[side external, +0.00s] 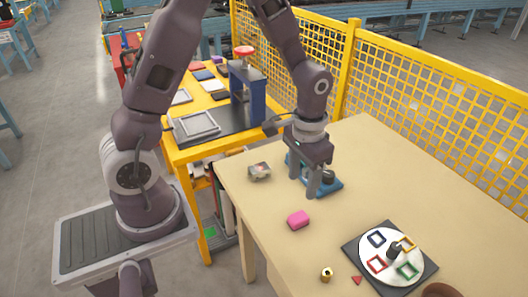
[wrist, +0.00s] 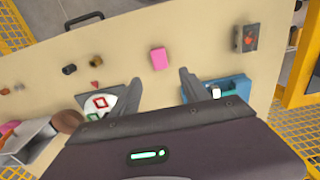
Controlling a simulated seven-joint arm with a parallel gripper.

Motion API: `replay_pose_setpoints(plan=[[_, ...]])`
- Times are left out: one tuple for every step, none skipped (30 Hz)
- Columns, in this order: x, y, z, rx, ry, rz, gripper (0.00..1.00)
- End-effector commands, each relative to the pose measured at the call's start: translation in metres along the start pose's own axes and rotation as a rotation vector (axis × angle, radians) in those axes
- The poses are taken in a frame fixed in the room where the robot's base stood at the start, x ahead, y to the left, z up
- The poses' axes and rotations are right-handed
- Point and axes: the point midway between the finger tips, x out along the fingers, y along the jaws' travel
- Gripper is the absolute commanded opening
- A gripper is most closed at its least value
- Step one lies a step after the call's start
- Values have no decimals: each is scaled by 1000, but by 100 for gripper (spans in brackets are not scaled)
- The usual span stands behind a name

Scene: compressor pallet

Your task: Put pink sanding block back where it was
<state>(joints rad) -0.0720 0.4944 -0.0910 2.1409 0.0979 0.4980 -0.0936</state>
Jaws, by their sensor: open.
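The pink sanding block (side external: 299,220) lies on the tan table, with bare tabletop around it. In the wrist view the pink block (wrist: 159,59) shows ahead of and between my fingers, apart from both. My gripper (side external: 308,190) points down above the table, up and behind the block in the side view. Its fingers are spread and nothing is between them; they also show in the wrist view (wrist: 160,80). No marked spot for the block is clear in either view.
A blue tray (side external: 332,187) with a dark part is partly hidden behind my gripper. A small grey box (side external: 259,171) stands left of it. A white disc with coloured frames (side external: 372,255) lies on a dark board. A yellow mesh fence (side external: 440,120) runs behind the table.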

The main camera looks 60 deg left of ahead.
Motion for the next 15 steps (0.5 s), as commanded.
replay_pose_setpoints(plan=[[-18, -1, 2, 1, 29, -6, 54], [-32, -1, 5, 2, 51, -11, 54], [-54, -2, 12, 2, 86, -18, 54], [-72, -3, 19, 1, 116, -23, 54], [-90, -3, 28, 0, 146, -27, 54], [-112, -4, 42, -1, 186, -30, 54], [-128, -4, 54, -2, 218, -32, 54], [-141, -4, 67, -3, 249, -32, 54], [-157, -3, 85, -5, 290, -31, 54], [-167, -3, 98, -5, 320, -28, 54], [-174, -2, 111, -5, 346, -24, 54], [-182, -2, 127, -5, 379, -20, 54], [-186, -1, 138, -5, 402, -16, 54], [-189, -1, 147, -5, 421, -12, 54], [-191, 0, 157, -4, 442, -6, 54]])
